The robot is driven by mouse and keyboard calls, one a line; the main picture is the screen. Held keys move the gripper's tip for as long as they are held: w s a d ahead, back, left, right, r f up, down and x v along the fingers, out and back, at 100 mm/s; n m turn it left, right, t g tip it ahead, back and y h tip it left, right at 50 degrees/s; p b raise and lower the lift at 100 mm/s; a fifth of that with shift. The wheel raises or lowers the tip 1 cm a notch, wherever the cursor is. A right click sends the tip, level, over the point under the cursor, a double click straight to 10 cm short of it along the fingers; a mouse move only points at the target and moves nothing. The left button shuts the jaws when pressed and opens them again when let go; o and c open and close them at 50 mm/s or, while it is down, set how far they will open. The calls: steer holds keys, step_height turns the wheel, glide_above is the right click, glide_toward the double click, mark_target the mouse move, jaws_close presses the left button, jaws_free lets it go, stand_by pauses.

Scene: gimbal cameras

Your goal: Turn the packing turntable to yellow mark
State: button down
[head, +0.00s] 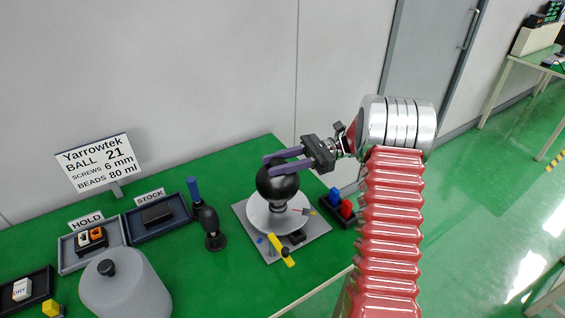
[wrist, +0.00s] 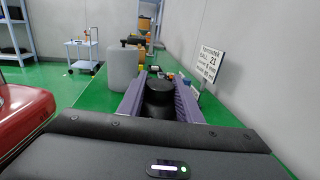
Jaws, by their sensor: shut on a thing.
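The packing turntable is a white disc (head: 262,224) on a grey square base plate (head: 316,231) on the green table. A large black ball (head: 279,190) stands on the disc. My gripper (head: 283,159) has purple fingers shut on the ball's upper part; the wrist view shows the black top (wrist: 159,92) between both fingers. A red line (head: 299,210) shows at the disc's right side, near a small yellow mark (head: 313,212) at its edge. A yellow bar (head: 281,250) lies at the front edge, with a small blue mark (head: 259,240) to its left. The disc's far side is partly hidden.
Left of the turntable stand a black blower-like tool (head: 209,222) and a grey canister (head: 125,287). HOLD tray (head: 73,262) and STOCK tray (head: 135,236) lie behind. Blue and red blocks (head: 340,204) sit close on the right. A sign (head: 98,162) stands at the back.

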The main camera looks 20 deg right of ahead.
steer(key=shift+a+f, duration=0.1)
steer(key=shift+a, duration=0.05)
steer(key=c, duration=1.3)
jaws_free()
steer(key=shift+w, duration=0.1)
steer(key=shift+r, duration=0.3)
step_height(320, 180, up, 9)
steer(key=shift+r, duration=0.15)
steer(key=shift+c, duration=0.4)
